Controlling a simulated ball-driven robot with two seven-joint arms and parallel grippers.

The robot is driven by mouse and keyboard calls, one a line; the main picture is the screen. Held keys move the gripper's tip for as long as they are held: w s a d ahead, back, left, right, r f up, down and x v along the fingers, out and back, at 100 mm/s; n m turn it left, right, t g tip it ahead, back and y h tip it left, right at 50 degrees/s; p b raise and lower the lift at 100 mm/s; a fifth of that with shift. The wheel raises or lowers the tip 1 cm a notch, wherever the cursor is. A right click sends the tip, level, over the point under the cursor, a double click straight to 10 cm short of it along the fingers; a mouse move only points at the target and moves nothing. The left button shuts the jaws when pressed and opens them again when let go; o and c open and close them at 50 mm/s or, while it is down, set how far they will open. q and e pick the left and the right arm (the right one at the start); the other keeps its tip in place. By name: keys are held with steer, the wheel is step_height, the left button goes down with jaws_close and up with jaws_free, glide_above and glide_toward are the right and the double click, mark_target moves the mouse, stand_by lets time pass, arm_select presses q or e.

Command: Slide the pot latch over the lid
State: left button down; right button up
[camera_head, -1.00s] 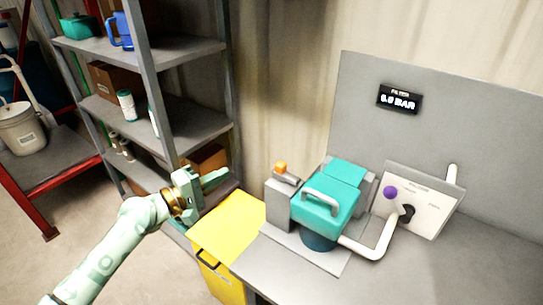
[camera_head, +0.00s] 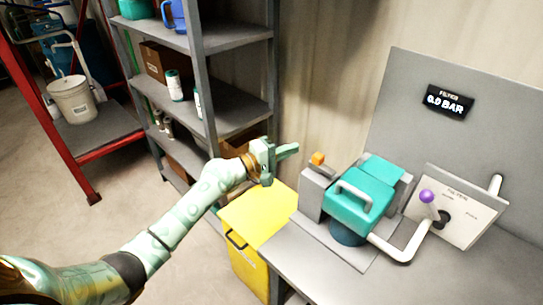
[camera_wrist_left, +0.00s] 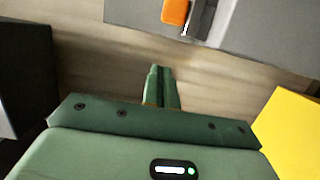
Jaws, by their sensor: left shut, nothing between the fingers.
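The teal pot lid (camera_head: 364,192), with a white bar handle, lies shut over the pot (camera_head: 347,232) on the bench. The orange knob of the latch (camera_head: 318,158) sits on top of a grey block (camera_head: 312,190) just left of the lid. The orange knob (camera_wrist_left: 175,11) also shows at the top of the left wrist view, beside a metal bar. My left gripper (camera_head: 288,152) is shut and empty, in the air left of the orange knob and apart from it. Its closed fingers (camera_wrist_left: 162,85) point toward the knob in the wrist view. My right gripper is not in view.
A panel (camera_head: 458,207) with a purple-knobbed lever (camera_head: 427,196) and a white pipe (camera_head: 400,249) stand right of the pot. A display (camera_head: 448,101) reads 0.0 BAR. A yellow bin (camera_head: 262,214) is below my left gripper. A grey shelf (camera_head: 236,34) stands behind my left arm.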

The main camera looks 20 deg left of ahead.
mark_target(318, 163)
arm_select(q)
steer(key=d+p, duration=0.1)
steer(key=d, duration=0.1)
steer(key=s+d+p, duration=0.1)
steer(key=d, duration=0.1)
steer(key=shift+s, duration=0.1)
steer(key=d, duration=0.1)
steer(key=s+d, duration=0.1)
steer(key=d, duration=0.1)
steer(key=shift+s+d+p, duration=0.25)
steer(key=shift+d+p, duration=0.1)
steer(key=shift+d, duration=0.05)
stand_by(0.3)
